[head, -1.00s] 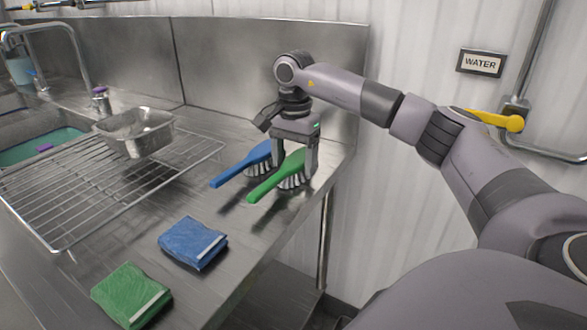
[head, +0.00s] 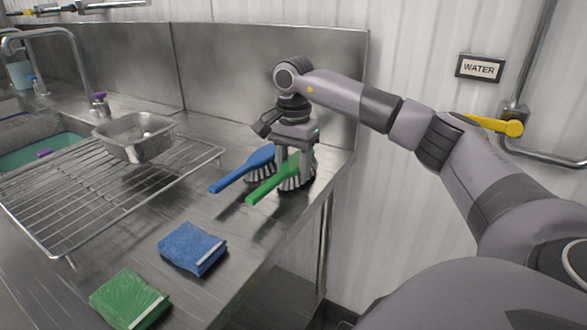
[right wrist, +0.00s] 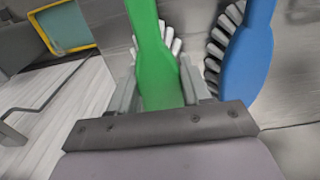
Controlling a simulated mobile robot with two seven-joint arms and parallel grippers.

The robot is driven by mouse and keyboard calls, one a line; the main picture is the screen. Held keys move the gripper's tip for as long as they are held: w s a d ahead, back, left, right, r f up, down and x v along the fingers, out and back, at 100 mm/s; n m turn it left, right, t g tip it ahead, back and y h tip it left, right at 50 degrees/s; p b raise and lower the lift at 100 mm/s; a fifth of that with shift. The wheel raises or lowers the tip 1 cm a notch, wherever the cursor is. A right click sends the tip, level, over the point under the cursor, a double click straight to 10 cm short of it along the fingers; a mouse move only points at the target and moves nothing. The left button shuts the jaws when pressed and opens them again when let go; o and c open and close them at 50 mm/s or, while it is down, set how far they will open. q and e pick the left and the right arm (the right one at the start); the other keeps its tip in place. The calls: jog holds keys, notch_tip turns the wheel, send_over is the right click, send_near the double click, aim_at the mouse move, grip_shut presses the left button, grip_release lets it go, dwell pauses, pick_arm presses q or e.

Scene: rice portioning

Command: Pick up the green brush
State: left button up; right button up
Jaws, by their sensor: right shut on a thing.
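The green brush (head: 272,184) is at the right end of the steel counter, its handle pointing toward the lower left and its white bristles down. My right gripper (head: 294,172) is above it with its fingers lowered around it, shut on the green brush. In the right wrist view the green brush (right wrist: 152,60) runs between the two fingers (right wrist: 164,88). Whether its bristles touch the counter is hard to tell. My left gripper is not in view.
A blue brush (head: 240,170) lies close on the left of the green one. A blue cloth (head: 190,246) and a green cloth (head: 124,299) lie nearer. A metal pan (head: 135,150) stands on the wire rack (head: 60,236). A steel backsplash (head: 240,60) is behind.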

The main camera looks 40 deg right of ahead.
notch_tip(320, 180, up, 10)
jog(key=shift+r+p, duration=0.25)
jog(key=shift+p, duration=0.3)
notch_tip(320, 180, up, 7)
jog(key=p, duration=0.3)
send_over(294, 163)
jog(key=shift+w+r+p, duration=0.1)
jog(key=shift+r+p, duration=0.4)
jog(key=shift+r, duration=0.3)
jog(key=shift+f, duration=0.1)
